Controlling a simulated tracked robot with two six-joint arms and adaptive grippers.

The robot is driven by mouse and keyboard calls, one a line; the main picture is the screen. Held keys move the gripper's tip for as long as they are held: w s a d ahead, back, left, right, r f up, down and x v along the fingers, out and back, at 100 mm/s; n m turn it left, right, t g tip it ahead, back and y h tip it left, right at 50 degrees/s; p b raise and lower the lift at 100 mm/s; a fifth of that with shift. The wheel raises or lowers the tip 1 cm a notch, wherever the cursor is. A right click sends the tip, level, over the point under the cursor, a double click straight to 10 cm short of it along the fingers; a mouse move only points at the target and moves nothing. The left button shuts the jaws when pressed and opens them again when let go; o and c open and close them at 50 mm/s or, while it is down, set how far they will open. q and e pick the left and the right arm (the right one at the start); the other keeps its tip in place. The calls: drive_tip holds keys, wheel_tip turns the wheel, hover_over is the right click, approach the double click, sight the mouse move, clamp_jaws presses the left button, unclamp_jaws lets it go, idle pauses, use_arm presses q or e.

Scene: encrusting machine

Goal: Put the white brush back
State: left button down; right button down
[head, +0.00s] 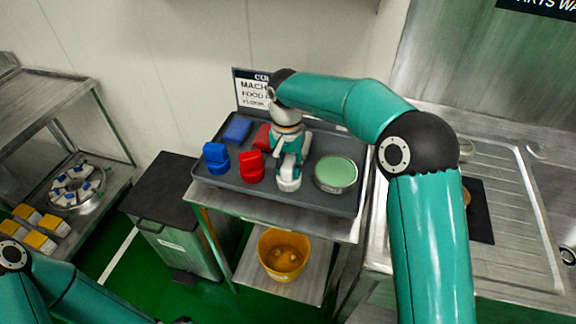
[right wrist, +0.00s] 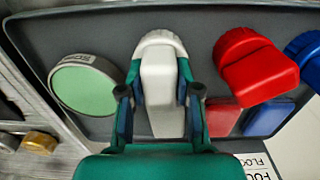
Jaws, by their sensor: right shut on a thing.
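The white brush (head: 289,180) is at the grey tray (head: 270,193), between a red brush and a round green-topped dish. My right gripper (head: 291,150) reaches down from above and is shut on the white brush. In the right wrist view the white brush (right wrist: 161,75) lies between the two fingers of my right gripper (right wrist: 160,90), its rounded white head pointing away. Whether the brush touches the tray cannot be told. My left arm shows at the lower left of the head view; its gripper is out of the frame.
On the tray, the red brush (head: 250,167) and blue brush (head: 216,158) stand left, a blue block (head: 237,130) and red block (head: 263,137) behind. The green-topped dish (head: 336,174) is close on the right. A sign (head: 251,90) stands behind; a yellow bucket (head: 283,250) is below.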

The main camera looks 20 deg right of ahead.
drive_tip(key=c, duration=0.8)
unclamp_jaws()
drive_tip(key=shift+r, duration=0.1)
wheel_tip(320, 180, up, 12)
drive_tip(key=p, duration=0.1)
drive_tip(key=shift+w+a, duration=0.1)
drive_tip(key=shift+a, duration=0.05)
